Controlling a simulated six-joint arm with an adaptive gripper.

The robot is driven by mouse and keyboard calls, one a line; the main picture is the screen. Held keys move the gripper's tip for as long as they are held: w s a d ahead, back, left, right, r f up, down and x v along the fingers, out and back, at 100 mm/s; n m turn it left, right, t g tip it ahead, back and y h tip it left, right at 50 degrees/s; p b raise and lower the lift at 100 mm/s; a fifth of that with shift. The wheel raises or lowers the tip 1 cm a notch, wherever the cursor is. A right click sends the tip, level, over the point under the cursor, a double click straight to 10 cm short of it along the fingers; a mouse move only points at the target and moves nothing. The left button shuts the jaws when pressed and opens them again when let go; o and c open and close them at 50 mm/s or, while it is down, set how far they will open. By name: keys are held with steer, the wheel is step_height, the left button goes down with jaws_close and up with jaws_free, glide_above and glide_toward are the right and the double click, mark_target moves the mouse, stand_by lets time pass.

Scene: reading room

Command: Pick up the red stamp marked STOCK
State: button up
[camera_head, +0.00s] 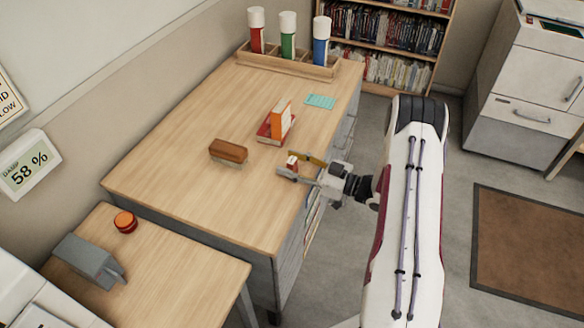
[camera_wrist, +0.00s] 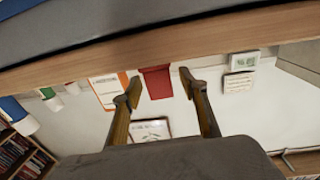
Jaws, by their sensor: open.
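A small red and white block, which looks like the red stamp (camera_head: 292,160), stands near the right edge of the wooden desk. In the wrist view, which is upside down, a red block (camera_wrist: 156,82) shows between the fingertips and appears to be the same stamp. No STOCK lettering is readable. My gripper (camera_head: 297,167) comes in level from the right, low at the desk edge, with its two fingers spread. The fingertips (camera_wrist: 159,88) lie on either side of the red block in the wrist view. I cannot tell whether either finger touches it.
A brown wooden block (camera_head: 229,151) lies to the left. A teal card (camera_head: 320,102) and a wooden rack (camera_head: 290,66) with three bottles are further back. The front desk area is clear.

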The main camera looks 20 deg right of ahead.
mark_target(292, 160)
stand_by(0.4)
steer(key=c, duration=1.2)
steer(key=shift+r, duration=0.15)
steer(key=shift+r, duration=4.85)
